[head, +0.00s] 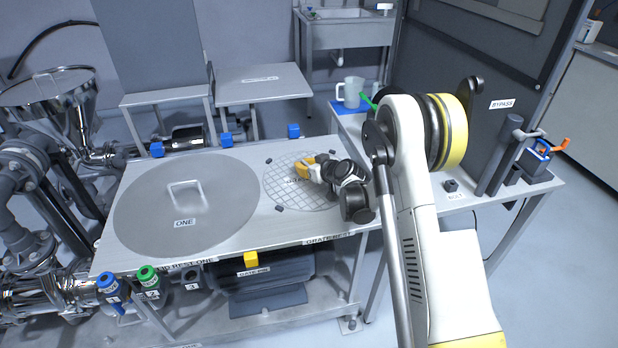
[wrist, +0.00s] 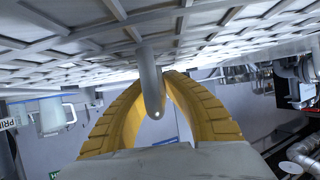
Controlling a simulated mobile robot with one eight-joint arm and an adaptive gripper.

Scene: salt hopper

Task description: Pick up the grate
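The grate (head: 279,188) is a round wire mesh lying at the right part of the metal bench. My gripper (head: 301,167) is low over it, with yellow fingers near its middle, and covers part of its label. In the wrist view the mesh (wrist: 75,35) fills the top of the picture. A grey rounded handle (wrist: 150,80) stands out from it between the yellow fingers (wrist: 155,85). The fingers close in on both sides of the handle and look shut on it; the exact contact is partly hidden. The grate appears to rest on the bench.
A large round lid marked ONE (head: 150,215) lies left of the grate. Blue clamps (head: 227,139) line the back edge, and a yellow one (head: 251,258) is at the front. A pitcher (head: 350,92) stands on the right table. Small dark pieces (head: 279,208) lie around the grate.

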